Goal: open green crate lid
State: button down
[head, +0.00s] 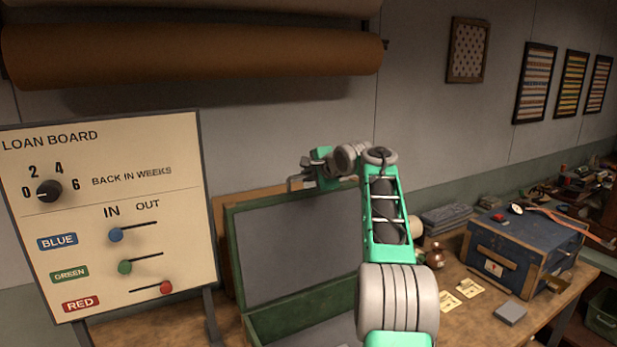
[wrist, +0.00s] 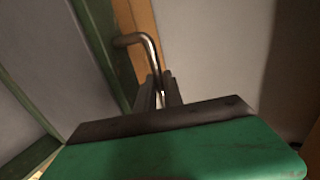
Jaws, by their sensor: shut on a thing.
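The green crate (head: 262,329) stands on the workbench in the middle of the head view. Its lid (head: 300,245) stands raised and close to upright at the back, its grey inner face toward me. My gripper (head: 296,182) is at the top edge of the lid. In the wrist view my gripper (wrist: 159,92) has its fingers shut on a bent metal handle (wrist: 143,42) beside the lid's green edge (wrist: 104,45). Part of the crate and the lid's right side are hidden behind my arm in the head view.
A loan board (head: 105,215) stands close on the left. A blue chest (head: 525,252) sits on the bench (head: 480,325) at the right, with paper tags (head: 470,288) and a small grey block (head: 510,313) near it. A large brown roll (head: 190,52) hangs on the wall above.

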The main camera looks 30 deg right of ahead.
jog(key=shift+a, duration=0.1)
jog(key=c, duration=1.6)
grip_release()
jog(key=shift+a, duration=0.1)
jog(key=shift+o, duration=0.6)
jog(key=shift+s+d, duration=0.1)
jog(key=shift+d, duration=0.15)
jog(key=b+v, duration=0.2)
jog(key=v, duration=0.5)
jog(key=shift+s+r, duration=0.15)
jog(key=shift+s, duration=0.25)
